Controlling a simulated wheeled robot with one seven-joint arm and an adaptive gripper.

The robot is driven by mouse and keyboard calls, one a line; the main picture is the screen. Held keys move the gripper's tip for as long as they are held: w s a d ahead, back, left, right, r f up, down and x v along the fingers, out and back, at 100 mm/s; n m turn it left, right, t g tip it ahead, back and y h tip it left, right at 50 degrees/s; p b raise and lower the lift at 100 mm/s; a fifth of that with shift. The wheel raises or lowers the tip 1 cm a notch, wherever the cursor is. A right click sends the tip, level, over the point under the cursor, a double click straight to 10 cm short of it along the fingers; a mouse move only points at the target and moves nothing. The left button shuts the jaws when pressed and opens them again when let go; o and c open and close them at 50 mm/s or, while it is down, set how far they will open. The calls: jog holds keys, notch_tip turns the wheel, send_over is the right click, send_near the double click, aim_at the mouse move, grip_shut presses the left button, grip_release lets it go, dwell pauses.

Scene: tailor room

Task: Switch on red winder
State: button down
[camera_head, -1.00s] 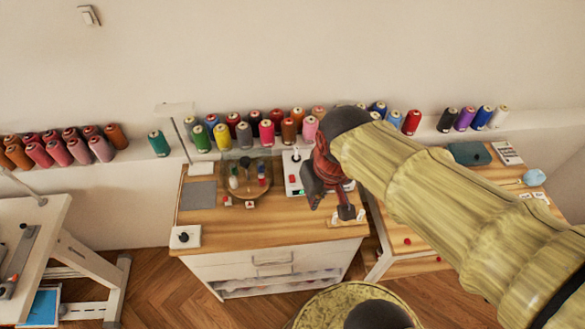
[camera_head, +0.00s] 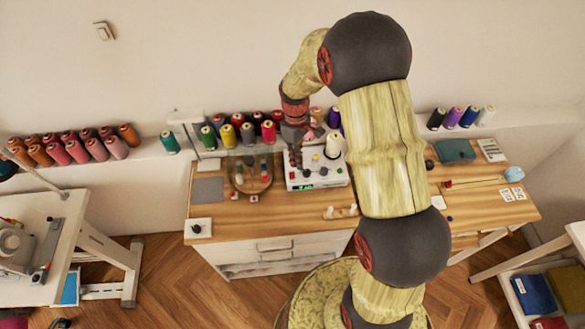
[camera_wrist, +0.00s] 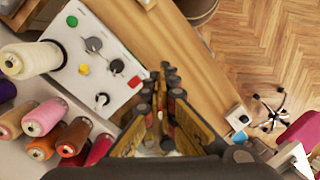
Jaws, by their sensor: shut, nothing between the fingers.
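The white winder box (camera_head: 334,176) stands on the wooden cabinet top, with a cream thread cone (camera_head: 333,146) on it. Its panel (camera_wrist: 117,60) fills the upper left of the wrist view. I cannot tell which control is the switch. My gripper (camera_head: 297,166) is shut and empty over the left end of the box. In the wrist view my gripper (camera_wrist: 168,72) shows beside the panel edge; contact cannot be told.
Thread spools (camera_head: 238,122) line the ledge behind. A round tray (camera_head: 250,186) with small spools is left of the box. A small white box with a black knob (camera_head: 198,228) sits at the cabinet's front left corner. Bare wood (camera_head: 270,215) lies in front.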

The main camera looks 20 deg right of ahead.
notch_tip(320, 180, down, 2)
jog(key=w+n, duration=0.2)
jog(key=w, duration=0.1)
jog(key=r+n, duration=0.1)
jog(key=n, duration=0.5)
send_over(293, 180)
jog(key=w, duration=0.2)
jog(key=shift+w+d+t, duration=0.15)
jog(key=shift+d+t, duration=0.1)
jog(key=shift+t, duration=0.15)
jog(key=f, duration=0.4)
jog(key=s+f, duration=0.1)
jog(key=f, duration=0.8)
jog(key=shift+s+a+f, duration=0.25)
jog(key=shift+s, duration=0.05)
jog(key=shift+f, duration=0.15)
